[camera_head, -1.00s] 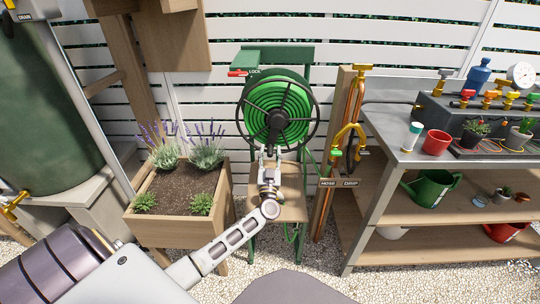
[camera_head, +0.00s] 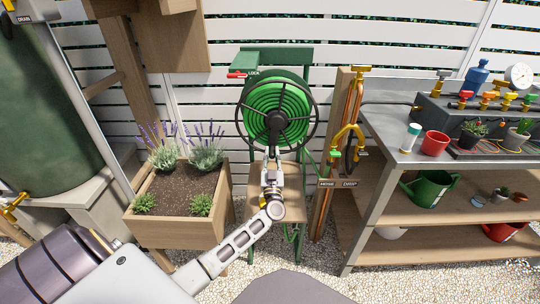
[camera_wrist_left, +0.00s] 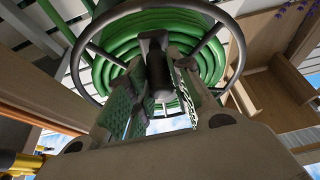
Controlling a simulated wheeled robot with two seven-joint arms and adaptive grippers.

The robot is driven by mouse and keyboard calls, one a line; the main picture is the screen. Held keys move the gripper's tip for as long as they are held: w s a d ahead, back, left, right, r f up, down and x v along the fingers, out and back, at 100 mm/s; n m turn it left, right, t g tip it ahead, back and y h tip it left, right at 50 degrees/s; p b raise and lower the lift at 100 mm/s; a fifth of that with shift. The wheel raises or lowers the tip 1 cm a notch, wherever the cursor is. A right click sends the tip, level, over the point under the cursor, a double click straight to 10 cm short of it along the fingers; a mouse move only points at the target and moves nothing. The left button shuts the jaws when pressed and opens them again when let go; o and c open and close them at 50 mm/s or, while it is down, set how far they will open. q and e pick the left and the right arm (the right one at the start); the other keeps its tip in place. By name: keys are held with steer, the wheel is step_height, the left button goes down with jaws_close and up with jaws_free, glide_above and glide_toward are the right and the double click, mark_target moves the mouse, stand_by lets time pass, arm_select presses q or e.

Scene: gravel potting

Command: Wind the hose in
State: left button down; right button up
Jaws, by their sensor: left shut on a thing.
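The hose reel (camera_head: 279,95) has green hose coiled on its drum and a black hand wheel in front. It hangs on a green stand (camera_head: 303,70) before the white fence. A dark crank handle (camera_wrist_left: 158,75) sticks out from the lower part of the wheel. My left gripper (camera_head: 272,158) is shut on this handle, below the wheel's hub. In the left wrist view, the fingers stand on both sides of the handle, with the coil behind. A red-ended lever marked LOCK (camera_head: 238,74) sits at the reel's upper left. My right gripper is out of view.
A wooden planter with lavender (camera_head: 175,228) stands left of the reel. To the right are a post with yellow fittings and hoses (camera_head: 322,205) and a grey potting bench (camera_head: 395,150). A wooden shelf (camera_head: 291,207) lies under the reel. Gravel covers the floor.

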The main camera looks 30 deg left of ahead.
arm_select(q)
steer(key=shift+w+d+n+y, duration=0.3)
steer(key=shift+d+n+y, duration=0.15)
steer(key=shift+n, duration=0.45)
steer(key=shift+w+d+f+n+g+y+p, duration=0.15)
steer(key=shift+d+n+g+y+p, duration=0.1)
steer(key=shift+d+n+g+p, duration=0.25)
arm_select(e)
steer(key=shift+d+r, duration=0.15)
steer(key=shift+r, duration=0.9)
arm_select(q)
steer(key=shift+a, duration=0.1)
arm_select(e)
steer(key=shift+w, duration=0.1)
arm_select(q)
steer(key=c, duration=1.3)
jaws_free()
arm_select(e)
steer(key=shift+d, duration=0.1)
arm_select(q)
steer(key=shift+v, duration=6)
